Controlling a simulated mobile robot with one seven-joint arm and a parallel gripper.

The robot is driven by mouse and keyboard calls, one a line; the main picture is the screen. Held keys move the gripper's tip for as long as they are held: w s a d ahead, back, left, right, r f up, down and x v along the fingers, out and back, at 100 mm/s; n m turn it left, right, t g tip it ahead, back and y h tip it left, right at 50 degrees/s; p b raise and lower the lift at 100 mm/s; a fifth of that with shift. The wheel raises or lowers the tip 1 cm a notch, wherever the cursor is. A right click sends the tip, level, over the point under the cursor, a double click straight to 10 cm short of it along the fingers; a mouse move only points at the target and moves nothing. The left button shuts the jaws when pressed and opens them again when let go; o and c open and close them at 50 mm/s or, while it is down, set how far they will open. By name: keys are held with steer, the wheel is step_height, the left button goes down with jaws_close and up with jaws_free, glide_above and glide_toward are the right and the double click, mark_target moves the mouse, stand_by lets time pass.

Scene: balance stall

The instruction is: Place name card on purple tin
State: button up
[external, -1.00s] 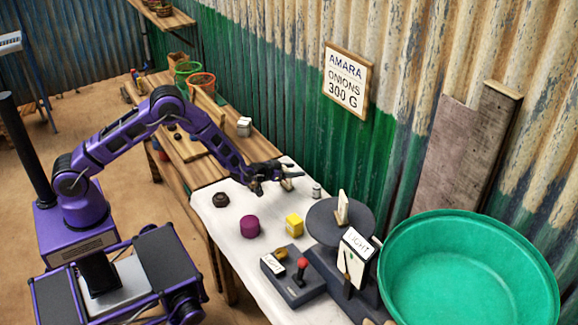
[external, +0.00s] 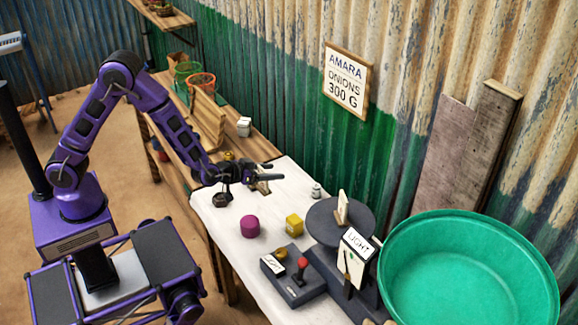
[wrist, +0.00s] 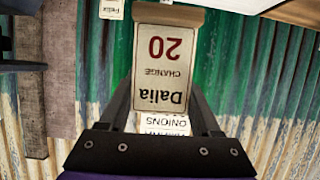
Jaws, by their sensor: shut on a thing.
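The purple tin (external: 250,227) stands on the white tabletop (external: 272,204), in front of and slightly left of my gripper in the external view. My gripper (external: 266,181) is over the far left part of the white top, beyond the tin. In the wrist view my gripper (wrist: 162,100) is shut on the name card (wrist: 166,62), which reads "Dalia", "CHANGE" and "20", upside down in the picture. Its brown base edge shows at the top. In the external view only a small beige part of the card (external: 262,187) shows by the fingers.
A yellow tin (external: 294,225) stands right of the purple one. A dark weight (external: 221,200) and a silver weight (external: 316,190) are nearby. A scale with a dark round pan (external: 325,232) and a control box (external: 292,283) stand at the right, near a green basin (external: 468,275).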

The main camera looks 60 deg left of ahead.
mark_target(263, 192)
steer(key=s+d+r, duration=0.1)
steer(key=s+d, duration=0.1)
steer(key=s, duration=0.4)
steer(key=f, duration=0.5)
steer(key=shift+s+a+f+b, duration=0.1)
steer(key=shift+s+a+b, duration=0.15)
steer(key=shift+b, duration=0.1)
steer(key=shift+f+b, duration=0.3)
steer(key=shift+f, duration=1.8)
steer(key=shift+f, duration=0.2)
steer(key=o, duration=1.4)
steer(key=shift+c, duration=0.2)
steer(key=shift+r, duration=0.1)
